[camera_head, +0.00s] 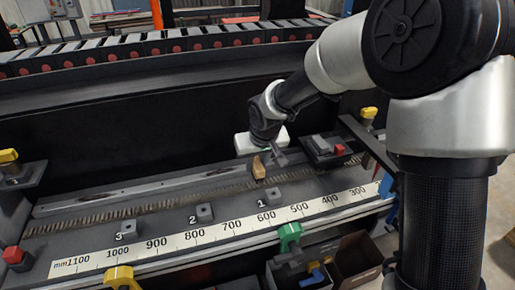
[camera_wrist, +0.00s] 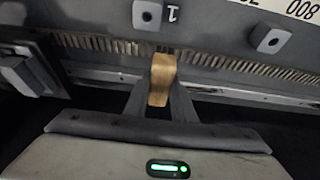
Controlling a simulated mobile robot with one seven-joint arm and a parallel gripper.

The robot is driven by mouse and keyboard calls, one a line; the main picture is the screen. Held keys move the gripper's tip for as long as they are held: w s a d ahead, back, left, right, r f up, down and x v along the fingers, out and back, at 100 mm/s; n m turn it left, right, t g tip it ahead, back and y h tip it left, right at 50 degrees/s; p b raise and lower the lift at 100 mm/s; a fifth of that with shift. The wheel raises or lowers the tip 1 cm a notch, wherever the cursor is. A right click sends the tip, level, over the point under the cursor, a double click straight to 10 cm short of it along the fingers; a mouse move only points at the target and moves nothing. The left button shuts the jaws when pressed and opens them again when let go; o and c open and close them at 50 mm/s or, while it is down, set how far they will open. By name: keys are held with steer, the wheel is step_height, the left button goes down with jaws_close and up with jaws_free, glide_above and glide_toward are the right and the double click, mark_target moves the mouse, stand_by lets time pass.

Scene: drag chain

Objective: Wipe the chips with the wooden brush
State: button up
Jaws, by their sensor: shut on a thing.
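The wooden brush shows as a tan wooden block (camera_head: 259,168) at the middle of the bench in the head view, and in the wrist view (camera_wrist: 162,72). My gripper (camera_head: 267,161) is shut on it, with one finger on each side in the wrist view (camera_wrist: 161,98). The brush is over or beside a ridged strip (camera_head: 150,207) that runs along the bench; I cannot tell whether it touches. I cannot make out any separate chips on the bench.
Small grey blocks (camera_head: 205,213) marked 1, 2 and 3 stand before the strip. A ruler scale (camera_head: 235,228) runs along the front. A grey fixture with a red knob (camera_head: 323,150) is right of my gripper. Green (camera_head: 289,236) and yellow (camera_head: 122,278) clamps stand at the front edge.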

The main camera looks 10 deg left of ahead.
steer(key=shift+r+p, duration=0.8)
steer(key=shift+r, duration=1.25)
steer(key=shift+d, duration=0.1)
